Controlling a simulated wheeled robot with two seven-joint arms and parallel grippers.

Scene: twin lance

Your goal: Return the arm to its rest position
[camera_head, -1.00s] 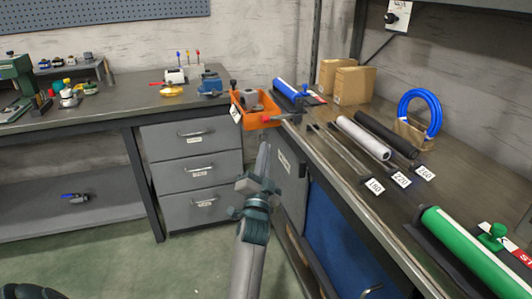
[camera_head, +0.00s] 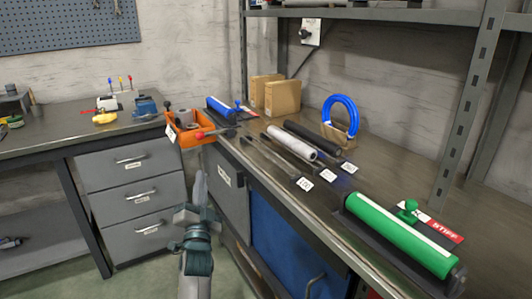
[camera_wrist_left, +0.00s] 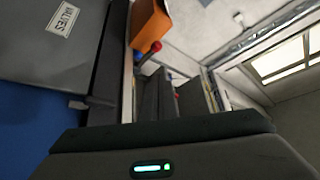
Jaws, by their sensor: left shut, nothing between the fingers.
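My left gripper (camera_head: 200,186) is in the head view, at the lower left of centre, with its arm coming up from the bottom edge. Its fingers are shut with nothing between them and point upward in the picture. It is in front of the grey cabinet at the corner of the benches, lower in the picture than the orange bin (camera_head: 203,123). No contact with bench or cabinet shows. The orange bin also shows at the top of the left wrist view (camera_wrist_left: 150,24). My right gripper is in neither current view.
The right bench holds a green cylinder (camera_head: 398,238), a white tube (camera_head: 291,143), a black tube (camera_head: 313,146), a blue ring (camera_head: 329,113) and boxes (camera_head: 282,98). A shelf post (camera_head: 466,115) stands at the right. A drawer unit (camera_head: 136,190) is left; some floor is clear.

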